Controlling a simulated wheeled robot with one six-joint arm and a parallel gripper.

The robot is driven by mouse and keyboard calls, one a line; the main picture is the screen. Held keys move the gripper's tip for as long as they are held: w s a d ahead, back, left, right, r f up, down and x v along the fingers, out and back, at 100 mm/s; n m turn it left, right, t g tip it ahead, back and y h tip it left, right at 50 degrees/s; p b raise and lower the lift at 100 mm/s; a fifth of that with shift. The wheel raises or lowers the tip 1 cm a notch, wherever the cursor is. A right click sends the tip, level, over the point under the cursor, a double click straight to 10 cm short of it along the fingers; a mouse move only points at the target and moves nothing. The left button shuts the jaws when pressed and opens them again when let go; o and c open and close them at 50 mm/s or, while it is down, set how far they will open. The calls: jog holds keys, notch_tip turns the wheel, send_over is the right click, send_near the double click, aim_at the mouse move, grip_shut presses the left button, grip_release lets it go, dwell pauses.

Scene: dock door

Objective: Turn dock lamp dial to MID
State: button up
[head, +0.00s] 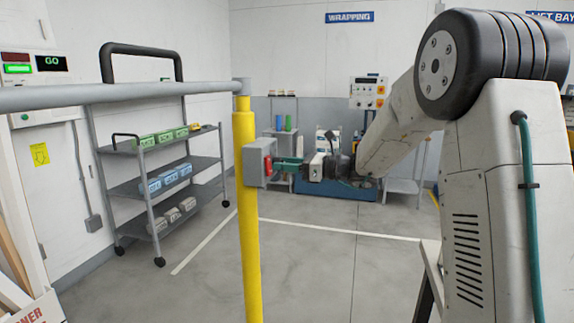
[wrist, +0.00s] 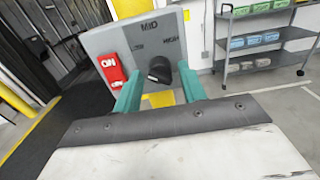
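The grey dial box (head: 255,162) is mounted on the yellow post in the head view. In the wrist view the box face (wrist: 130,38) fills the upper middle, with MID at its top and HIGH to the right; a smaller left label is hard to read. The black dial (wrist: 160,69) sits below these labels; I cannot tell for sure which one it points to. A red ON switch (wrist: 111,71) is left of it. My gripper (wrist: 160,76) is open, its green fingers on either side of the dial. Contact cannot be made out. In the head view my gripper (head: 285,163) faces the box.
The yellow post (head: 246,230) carries a grey rail (head: 120,95) running left. A grey shelf cart (head: 150,185) with green, blue and grey packs stands behind it. The marked floor between is clear.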

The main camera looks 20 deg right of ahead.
jog(key=c, duration=0.7)
jog(key=m, duration=1)
jog(key=shift+m, duration=0.3)
dwell(0.3)
jog(key=o, duration=1)
jog(key=shift+s+d, duration=0.1)
